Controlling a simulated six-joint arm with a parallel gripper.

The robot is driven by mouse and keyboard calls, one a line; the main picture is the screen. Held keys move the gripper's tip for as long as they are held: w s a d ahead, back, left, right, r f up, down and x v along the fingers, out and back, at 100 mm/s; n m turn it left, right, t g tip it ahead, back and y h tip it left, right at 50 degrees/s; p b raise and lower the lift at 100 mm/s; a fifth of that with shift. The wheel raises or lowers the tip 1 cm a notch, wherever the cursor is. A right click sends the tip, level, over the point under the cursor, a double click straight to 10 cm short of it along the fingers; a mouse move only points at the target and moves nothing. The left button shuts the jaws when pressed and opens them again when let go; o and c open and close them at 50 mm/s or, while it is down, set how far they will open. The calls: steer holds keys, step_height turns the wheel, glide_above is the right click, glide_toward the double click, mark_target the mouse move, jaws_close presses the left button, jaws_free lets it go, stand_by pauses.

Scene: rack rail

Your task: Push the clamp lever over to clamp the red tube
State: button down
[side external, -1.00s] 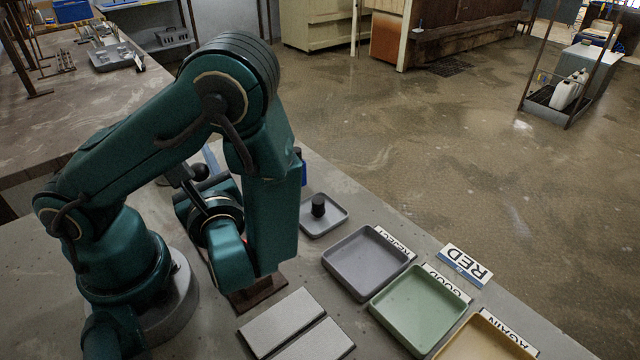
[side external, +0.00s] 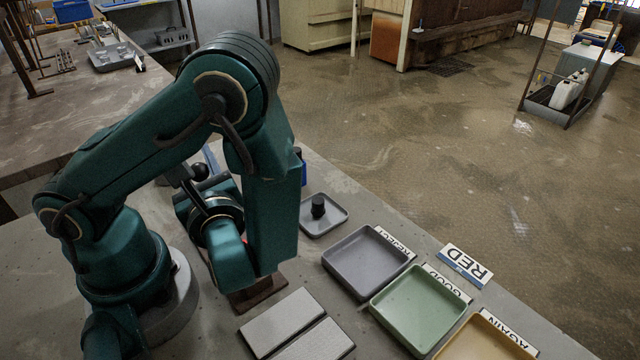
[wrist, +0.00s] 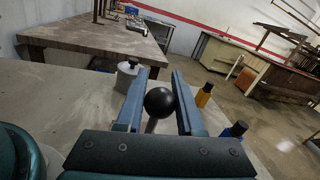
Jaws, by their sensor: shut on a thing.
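The clamp lever's round black knob (wrist: 160,102) sits between the two long blue-grey fingers of my gripper (wrist: 163,75) in the wrist view, with a short pale shaft below it. My gripper is shut on the lever at this knob. In the side view the black knob (side external: 200,171) shows just left of my forearm, beside the dark fingers. The clamp body and the red tube are mostly hidden behind my arm. Only a small reddish spot (side external: 246,240) shows at my wrist's edge, and I cannot tell what it belongs to.
A brown base plate (side external: 258,295) lies under my wrist. Two pale plates (side external: 283,322) lie in front. Grey (side external: 328,257), green (side external: 376,304) and yellow (side external: 448,350) trays line the right edge by a RED sign (side external: 465,264). Bottles (wrist: 204,95) stand beyond the fingers.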

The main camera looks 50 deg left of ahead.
steer(key=shift+a+f+h, duration=0.3)
steer(key=shift+a+h, duration=0.35)
steer(key=shift+h, duration=0.1)
steer(key=shift+a+f+h, duration=0.3)
steer(key=shift+a+h, duration=0.3)
steer(key=shift+h, duration=0.15)
steer(key=c, duration=0.5)
jaws_free()
steer(key=shift+c, duration=0.2)
steer(key=shift+v, duration=2.6)
